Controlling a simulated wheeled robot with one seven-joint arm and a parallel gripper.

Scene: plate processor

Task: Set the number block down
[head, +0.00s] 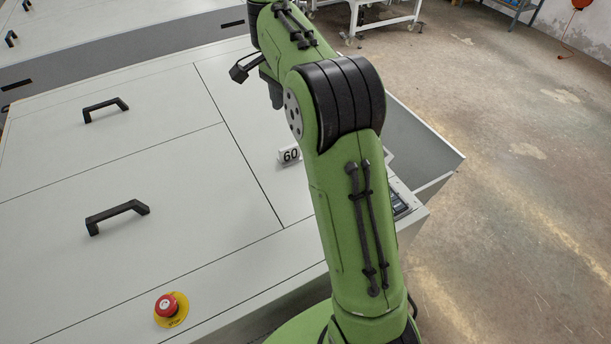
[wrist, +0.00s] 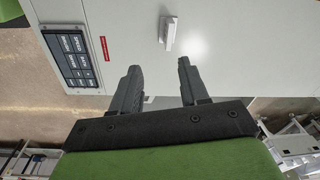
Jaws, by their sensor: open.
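The number block (head: 290,155), a small white piece marked 60, stands on the light grey machine top, just left of my green arm. In the wrist view the block (wrist: 168,33) shows as a small pale upright piece on the same surface, ahead of the fingertips and apart from them. My gripper (wrist: 159,64) has its two dark fingers spread apart with nothing between them. In the head view it is mostly hidden behind my arm; only a dark part shows near the top.
The machine top (head: 175,165) has black handles (head: 117,213) and a red emergency button (head: 167,305). A dark control panel (wrist: 72,58) with a red label lies left of the block in the wrist view. The surface around the block is clear.

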